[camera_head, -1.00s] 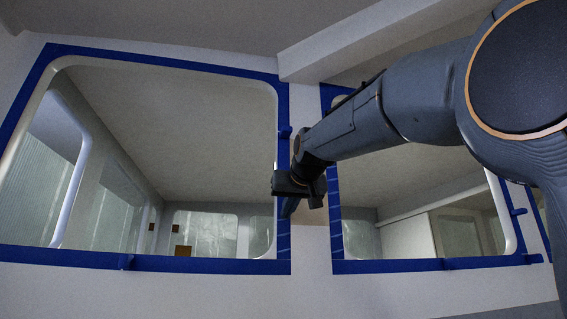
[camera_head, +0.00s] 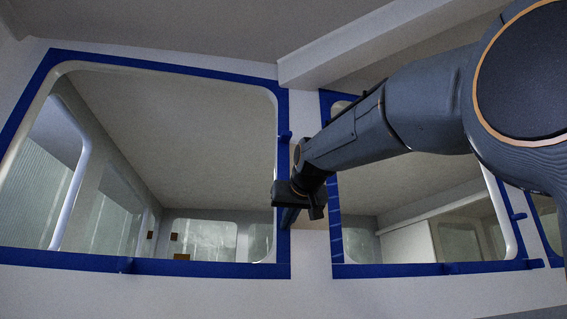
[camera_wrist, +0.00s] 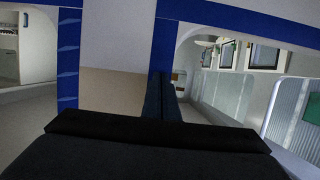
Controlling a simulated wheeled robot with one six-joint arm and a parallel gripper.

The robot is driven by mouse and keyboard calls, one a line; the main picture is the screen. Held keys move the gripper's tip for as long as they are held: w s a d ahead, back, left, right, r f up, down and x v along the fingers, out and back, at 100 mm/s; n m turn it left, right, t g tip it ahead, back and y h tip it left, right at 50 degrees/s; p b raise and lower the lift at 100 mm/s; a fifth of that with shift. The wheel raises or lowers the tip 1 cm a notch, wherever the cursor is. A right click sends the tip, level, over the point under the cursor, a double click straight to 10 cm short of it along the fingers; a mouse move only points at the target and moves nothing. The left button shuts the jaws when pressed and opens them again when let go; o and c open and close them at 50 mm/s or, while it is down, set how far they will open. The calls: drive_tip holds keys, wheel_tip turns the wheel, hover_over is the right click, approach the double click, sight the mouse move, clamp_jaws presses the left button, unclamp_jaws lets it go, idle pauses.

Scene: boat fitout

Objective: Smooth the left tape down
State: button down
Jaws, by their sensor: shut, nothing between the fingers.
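Blue tape frames the left window; its right-hand strip (camera_head: 284,252) runs down the edge and looks plain below my gripper. My gripper (camera_head: 289,218) is shut and empty, its fingers on or just in front of this strip; I cannot tell if they touch. In the wrist view the shut fingers (camera_wrist: 164,88) reach to the same strip (camera_wrist: 166,45), which shows no creases there and is hidden farther along by the fingers. The left strip of the right window (camera_head: 336,235) has several light crease lines, which also show in the wrist view (camera_wrist: 68,60).
A white wall post (camera_head: 310,262) with a beige patch separates the two windows. My arm crosses in front of the right window.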

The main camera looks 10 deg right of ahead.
sight(284, 239)
drive_tip(key=shift+f, duration=0.1)
drive_tip(key=shift+w+f+b, duration=0.15)
drive_tip(key=shift+f+b, duration=1.15)
drive_tip(key=shift+f, duration=0.2)
drive_tip(key=s+b, duration=0.2)
drive_tip(key=s, duration=0.6)
